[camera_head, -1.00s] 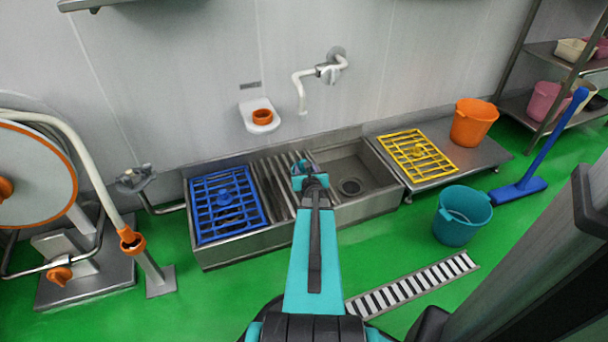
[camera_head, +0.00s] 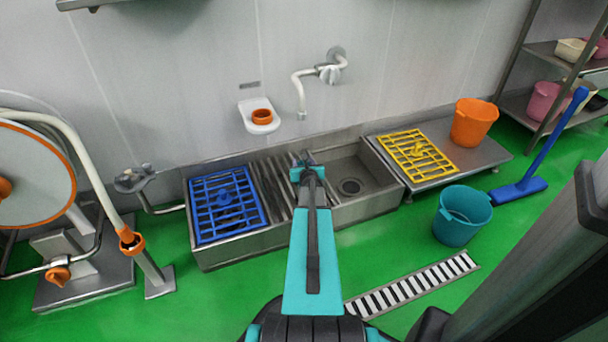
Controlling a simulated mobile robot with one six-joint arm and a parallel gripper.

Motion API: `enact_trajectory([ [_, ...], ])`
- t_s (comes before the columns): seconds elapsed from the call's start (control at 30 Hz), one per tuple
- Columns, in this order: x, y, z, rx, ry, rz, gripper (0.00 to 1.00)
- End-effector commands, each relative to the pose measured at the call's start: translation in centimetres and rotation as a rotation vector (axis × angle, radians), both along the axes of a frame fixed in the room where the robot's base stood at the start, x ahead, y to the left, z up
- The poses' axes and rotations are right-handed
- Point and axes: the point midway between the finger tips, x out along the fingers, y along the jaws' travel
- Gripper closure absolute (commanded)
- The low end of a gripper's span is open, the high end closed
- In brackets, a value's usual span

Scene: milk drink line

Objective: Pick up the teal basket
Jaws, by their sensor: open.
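The teal basket (camera_head: 458,222) looks like a round teal bucket. It stands upright on the green floor, right of the sink and in front of the steel platform. Its open top faces up and it looks empty. My gripper (camera_head: 303,160) is at the far end of my teal arm, above the sink's ribbed drainboard. It is well to the left of the teal basket and does not touch it. The gripper is open, and I see nothing held in it; its fingertips are small and partly hidden by the wrist.
A blue rack (camera_head: 226,204) lies on the sink's left end. A yellow rack (camera_head: 415,156) and an orange bucket (camera_head: 472,122) are on the steel platform. A blue squeegee (camera_head: 535,165) stands right of the basket. A floor drain grate (camera_head: 412,284) lies nearer me. Green floor around it is clear.

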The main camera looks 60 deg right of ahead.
Motion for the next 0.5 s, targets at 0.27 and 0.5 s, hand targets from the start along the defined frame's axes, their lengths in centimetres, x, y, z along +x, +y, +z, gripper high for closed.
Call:
enact_trajectory([
  [0.27, 0.12, -0.11, -0.06, 0.0, 0.0, 0.0, 0.56],
  [0.5, 0.33, -0.36, -0.18, 0.0, 0.0, 0.001, 0.56],
])
